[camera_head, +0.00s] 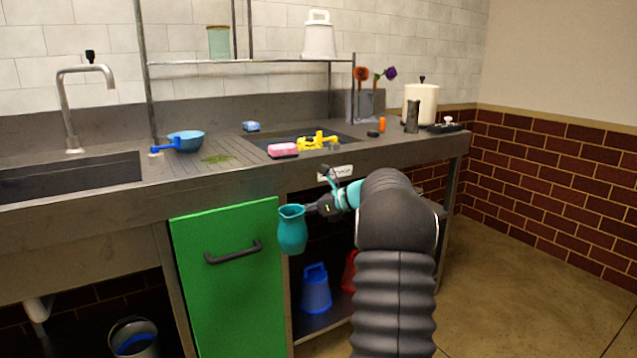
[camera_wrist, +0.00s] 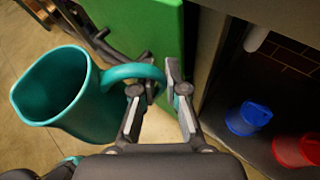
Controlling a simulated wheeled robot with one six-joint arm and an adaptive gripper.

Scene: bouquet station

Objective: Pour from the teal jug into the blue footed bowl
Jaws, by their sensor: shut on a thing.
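The teal jug (camera_head: 291,232) hangs upright in front of the counter, beside the green door. It also shows large in the wrist view (camera_wrist: 90,112), with its open mouth at the left. My gripper (camera_head: 322,206) is shut on the jug's handle, which passes between the fingers in the wrist view (camera_wrist: 160,82). The jug's contents cannot be made out. The blue bowl (camera_head: 187,140) stands on the counter between the sink and the black basin, up and left of my gripper. Its foot is hard to see. A darker blue handled tool (camera_head: 166,148) is against its left side.
The green door (camera_head: 225,290) with its dark handle is close to the jug. A pink sponge (camera_head: 283,150) and a yellow object (camera_head: 317,141) lie by the basin. Shelf posts rise behind the counter. A blue container (camera_head: 316,290) and a red one (camera_head: 349,272) stand below.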

